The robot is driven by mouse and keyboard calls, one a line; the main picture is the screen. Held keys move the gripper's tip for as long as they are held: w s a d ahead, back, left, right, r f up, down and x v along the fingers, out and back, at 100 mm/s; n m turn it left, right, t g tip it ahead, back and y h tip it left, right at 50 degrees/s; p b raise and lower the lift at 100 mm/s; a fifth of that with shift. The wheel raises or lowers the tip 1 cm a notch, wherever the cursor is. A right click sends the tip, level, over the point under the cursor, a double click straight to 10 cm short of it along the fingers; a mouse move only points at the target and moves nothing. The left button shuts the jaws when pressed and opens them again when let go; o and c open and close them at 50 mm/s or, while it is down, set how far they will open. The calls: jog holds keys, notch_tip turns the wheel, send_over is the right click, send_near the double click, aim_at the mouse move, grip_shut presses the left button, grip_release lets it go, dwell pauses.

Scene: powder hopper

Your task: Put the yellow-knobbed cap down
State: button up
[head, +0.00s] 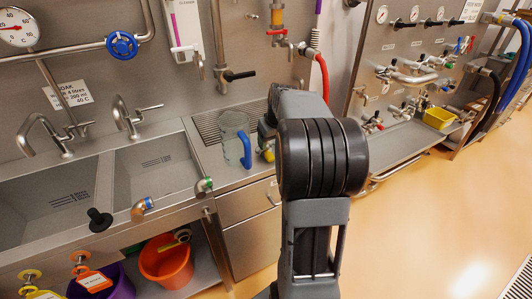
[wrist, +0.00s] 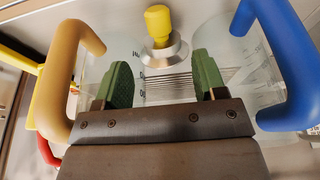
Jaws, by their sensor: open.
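The yellow-knobbed cap (wrist: 159,27) shows at the top middle of the wrist view, its yellow knob above a round metal base. It stands on the steel surface, just beyond my fingertips, and no finger appears to touch it. My gripper (wrist: 162,80) is open, with its two green pads wide apart and nothing between them. In the head view my arm hides the gripper, and I cannot make out the cap there for certain.
A clear jug with a blue handle (wrist: 274,62) is close on the right; it also shows in the head view (head: 235,130). Another clear vessel with a tan handle (wrist: 66,75) is close on the left. Sinks (head: 160,165) lie left of the counter.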

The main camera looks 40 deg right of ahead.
aim_at(268, 151)
jog(key=shift+x, duration=3.55)
jog(key=shift+w, duration=0.1)
jog(key=shift+r, duration=0.1)
jog(key=c, duration=0.9)
jog(key=shift+r, duration=0.1)
